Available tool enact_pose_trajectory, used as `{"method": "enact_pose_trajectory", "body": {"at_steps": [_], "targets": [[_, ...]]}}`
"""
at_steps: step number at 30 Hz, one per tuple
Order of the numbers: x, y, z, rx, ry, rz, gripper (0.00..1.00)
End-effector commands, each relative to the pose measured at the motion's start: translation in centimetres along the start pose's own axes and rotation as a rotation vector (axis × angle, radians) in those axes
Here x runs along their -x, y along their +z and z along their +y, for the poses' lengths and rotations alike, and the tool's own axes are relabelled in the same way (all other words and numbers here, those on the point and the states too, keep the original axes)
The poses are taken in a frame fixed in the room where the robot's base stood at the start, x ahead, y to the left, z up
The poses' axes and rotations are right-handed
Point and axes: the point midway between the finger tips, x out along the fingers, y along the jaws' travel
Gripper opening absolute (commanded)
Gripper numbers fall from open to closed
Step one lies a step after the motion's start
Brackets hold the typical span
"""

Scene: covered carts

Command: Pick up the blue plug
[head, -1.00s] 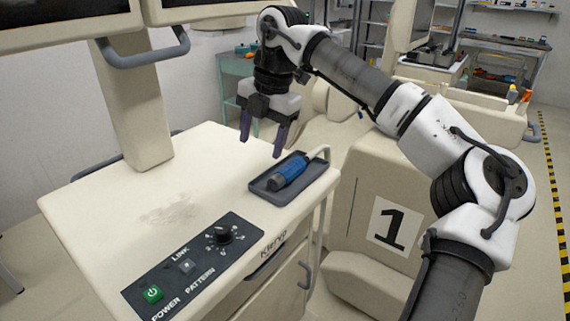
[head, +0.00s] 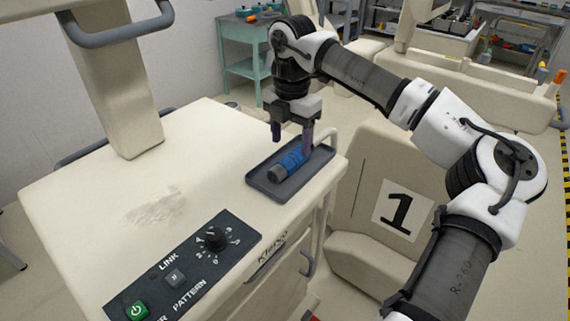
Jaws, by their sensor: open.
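The blue plug (head: 292,162) lies on its side in a shallow dark grey tray (head: 262,182) at the right edge of the cream cart top. Its grey end points toward the lower left. My gripper (head: 290,142) points down over the tray, with its two dark purple fingers apart and nothing held between them.
The cart top (head: 190,160) is clear left of the tray. A control panel (head: 185,265) with a knob and buttons lies at its front. A cream post (head: 115,90) rises at the back left. A block marked 1 (head: 403,210) stands right of the cart.

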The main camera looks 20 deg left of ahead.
Motion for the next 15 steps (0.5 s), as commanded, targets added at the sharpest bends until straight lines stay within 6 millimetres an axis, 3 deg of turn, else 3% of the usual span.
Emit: {"method": "enact_pose_trajectory", "body": {"at_steps": [5,15], "targets": [[-1.0,0.0,0.0,0.000,0.000,0.003,0.62],[-5.3,0.2,0.1,0.002,0.001,0.001,0.62]]}}
